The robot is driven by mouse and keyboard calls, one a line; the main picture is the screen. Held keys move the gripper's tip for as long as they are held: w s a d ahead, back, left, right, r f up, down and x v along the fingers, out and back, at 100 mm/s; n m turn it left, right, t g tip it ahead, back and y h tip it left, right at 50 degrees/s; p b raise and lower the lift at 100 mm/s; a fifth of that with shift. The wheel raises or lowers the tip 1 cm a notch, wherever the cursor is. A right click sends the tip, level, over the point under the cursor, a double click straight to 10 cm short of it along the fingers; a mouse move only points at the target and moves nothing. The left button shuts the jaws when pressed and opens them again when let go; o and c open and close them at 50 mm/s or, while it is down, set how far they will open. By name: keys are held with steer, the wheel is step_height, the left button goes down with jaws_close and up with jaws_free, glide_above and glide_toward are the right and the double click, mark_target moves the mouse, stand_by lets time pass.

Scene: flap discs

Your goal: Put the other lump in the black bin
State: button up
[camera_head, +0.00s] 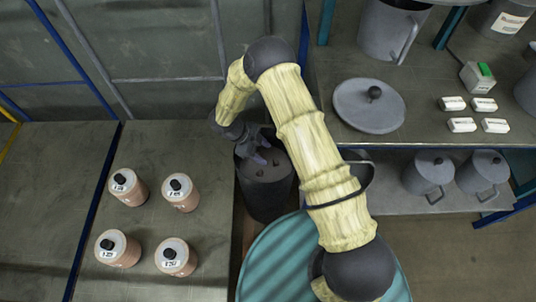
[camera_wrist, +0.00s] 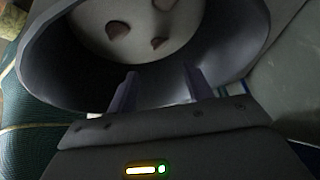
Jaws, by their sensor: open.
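The dark bin (camera_head: 266,198) stands in the gap between the left table and the right-hand shelves. My gripper (camera_head: 262,150) is over its open mouth, fingers pointing down, partly hiding it. In the wrist view the fingers of my gripper (camera_wrist: 158,88) are apart with nothing between them. Beyond them is a wide grey rim (camera_wrist: 50,60) around a pale round floor (camera_wrist: 140,48). Three small brown pieces show on that floor: one lump (camera_wrist: 117,30) at left, one lower, and one cut by the top edge. I cannot tell which lump the task means.
Several labelled jars with black knobs (camera_head: 177,256) stand on the left table. A grey lid (camera_head: 370,105), a pot (camera_head: 393,30), several white blocks (camera_head: 462,125) and a green-topped device (camera_head: 478,77) are on the upper right surface. Lidded pots (camera_head: 428,172) stand below. A teal drum (camera_head: 270,262) is in front.

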steer(key=p+v, duration=0.1)
steer(key=v, duration=0.7)
steer(key=shift+p, duration=0.3)
steer(key=shift+s, duration=0.1)
